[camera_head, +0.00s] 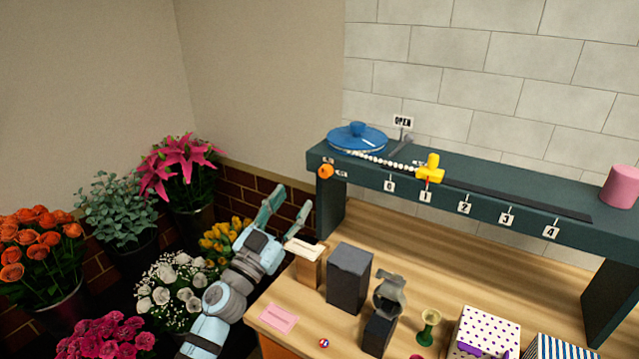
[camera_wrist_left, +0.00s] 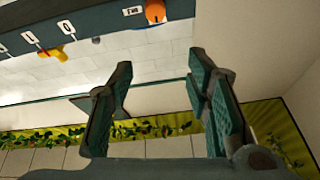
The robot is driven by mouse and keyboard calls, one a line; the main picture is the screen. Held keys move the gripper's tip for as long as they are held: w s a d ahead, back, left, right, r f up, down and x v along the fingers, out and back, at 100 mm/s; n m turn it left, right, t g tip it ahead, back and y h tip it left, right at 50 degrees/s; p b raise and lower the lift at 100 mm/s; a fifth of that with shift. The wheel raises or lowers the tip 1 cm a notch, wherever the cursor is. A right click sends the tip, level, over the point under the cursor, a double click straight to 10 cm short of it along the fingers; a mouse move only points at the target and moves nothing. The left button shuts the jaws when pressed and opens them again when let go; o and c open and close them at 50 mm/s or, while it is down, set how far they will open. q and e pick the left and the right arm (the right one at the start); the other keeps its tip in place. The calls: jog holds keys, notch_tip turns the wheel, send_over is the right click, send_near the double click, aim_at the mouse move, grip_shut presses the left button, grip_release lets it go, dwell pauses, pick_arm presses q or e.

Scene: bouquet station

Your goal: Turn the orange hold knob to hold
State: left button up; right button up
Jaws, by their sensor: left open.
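The orange hold knob (camera_head: 326,171) sits on the front face of the dark shelf beam, near its left end, with small labels beside it too small to read surely. It also shows at the top edge of the left wrist view (camera_wrist_left: 155,12), partly cut off. My left gripper (camera_head: 289,206) is open and empty, below and left of the knob and apart from it. In the left wrist view its two fingers (camera_wrist_left: 160,80) stand wide apart with nothing between them. My right gripper is in neither view.
The shelf beam (camera_head: 465,200) carries a blue disc (camera_head: 357,138), a bead string, a yellow pointer (camera_head: 431,168) and a pink cylinder (camera_head: 621,186). Below are a wooden box (camera_head: 303,265), a dark box (camera_head: 349,280) and a goblet (camera_head: 429,325). Flower buckets stand left.

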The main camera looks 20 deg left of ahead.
aim_at(323, 174)
pick_arm(q)
jog(key=w+b, duration=0.1)
jog(key=w, duration=0.2)
jog(key=w+d+b, duration=0.1)
jog(key=w+b, duration=0.1)
jog(key=w, duration=0.2)
jog(key=w+d+b, duration=0.1)
jog(key=w+b, duration=0.1)
jog(key=w, duration=0.2)
jog(key=shift+d+f, duration=0.25)
jog(key=shift+f, duration=0.05)
jog(key=shift+w+r, duration=0.25)
jog(key=shift+r, duration=0.25)
grip_shut()
